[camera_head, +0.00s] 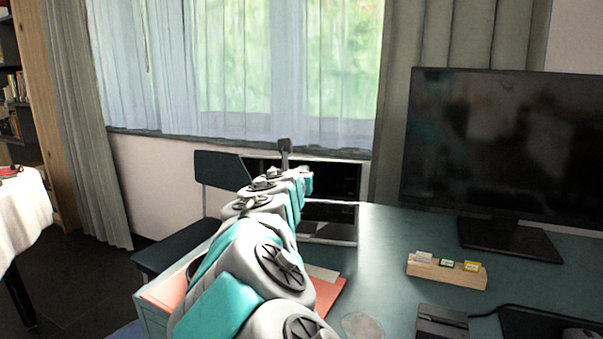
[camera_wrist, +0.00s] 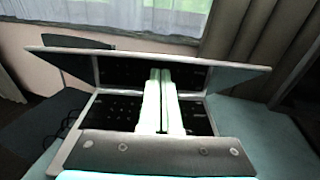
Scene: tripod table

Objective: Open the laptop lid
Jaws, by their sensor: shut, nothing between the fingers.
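The laptop stands on the desk with its lid (camera_wrist: 225,78) partly raised. The lid's dark inner face shows above the keyboard base (camera_wrist: 105,112) in the wrist view. In the head view, the lid (camera_head: 345,178) and the base (camera_head: 335,232) show behind my arm, which hides their left part. My gripper (camera_wrist: 160,71) is shut and empty. Its pale fingers overlap the keyboard and the lid's inner face in the wrist view; I cannot tell whether they touch the lid. In the head view the fingers cannot be made out.
A large monitor (camera_head: 500,145) stands on the desk (camera_head: 385,255) at the right. A wooden block with small cards (camera_head: 447,272) lies in front of it. A dark chair (camera_head: 215,170) stands left of the laptop. A curtained window (camera_head: 240,70) is behind. The desk between laptop and monitor is clear.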

